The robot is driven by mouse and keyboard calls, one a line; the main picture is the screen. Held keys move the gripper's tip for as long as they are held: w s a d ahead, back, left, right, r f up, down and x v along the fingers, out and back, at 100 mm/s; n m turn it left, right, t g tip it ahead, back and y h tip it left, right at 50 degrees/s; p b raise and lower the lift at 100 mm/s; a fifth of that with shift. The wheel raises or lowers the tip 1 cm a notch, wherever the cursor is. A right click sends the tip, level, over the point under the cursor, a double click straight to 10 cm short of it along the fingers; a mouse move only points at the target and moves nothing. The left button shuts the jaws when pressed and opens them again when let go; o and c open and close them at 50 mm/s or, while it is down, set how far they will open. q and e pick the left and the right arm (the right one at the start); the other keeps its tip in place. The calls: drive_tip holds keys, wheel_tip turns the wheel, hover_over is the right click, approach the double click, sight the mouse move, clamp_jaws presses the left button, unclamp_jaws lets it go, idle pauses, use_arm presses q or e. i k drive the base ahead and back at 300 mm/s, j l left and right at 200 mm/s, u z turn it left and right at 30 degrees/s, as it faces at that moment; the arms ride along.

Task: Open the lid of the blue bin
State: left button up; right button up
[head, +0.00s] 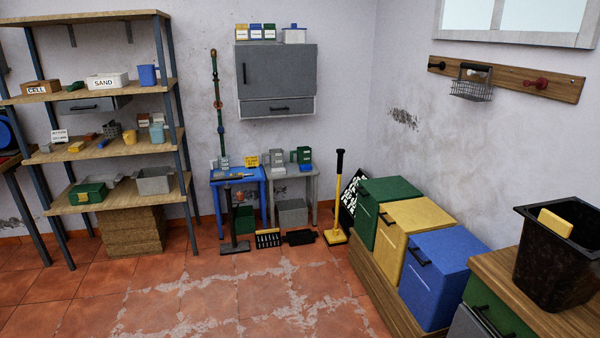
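The blue bin (437,280) stands at the lower right, the nearest of three bins in a row along the right wall. Its flat blue lid (452,248) looks shut. A dark bar handle (420,256) shows on its left-facing side, near the top. Neither of my grippers is in the head view.
A yellow bin (410,228) and a green bin (384,205) stand beyond it on a wooden base (374,287). A wooden-topped cabinet (545,300) with a black bucket (555,262) stands close on the right. The tiled floor (270,298) to the left is clear.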

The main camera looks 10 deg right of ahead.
sight(449, 249)
drive_tip(key=i+j+z, duration=0.1)
drive_tip(key=i+z, duration=0.4)
drive_tip(key=i+j+z, duration=0.45)
drive_tip(key=i, duration=0.2)
drive_tip(key=i+j+z, duration=0.95)
drive_tip(key=j, duration=0.2)
drive_tip(key=j+z, duration=0.25)
drive_tip(key=j, duration=0.7)
drive_tip(key=j+z, duration=0.25)
drive_tip(key=j, duration=0.75)
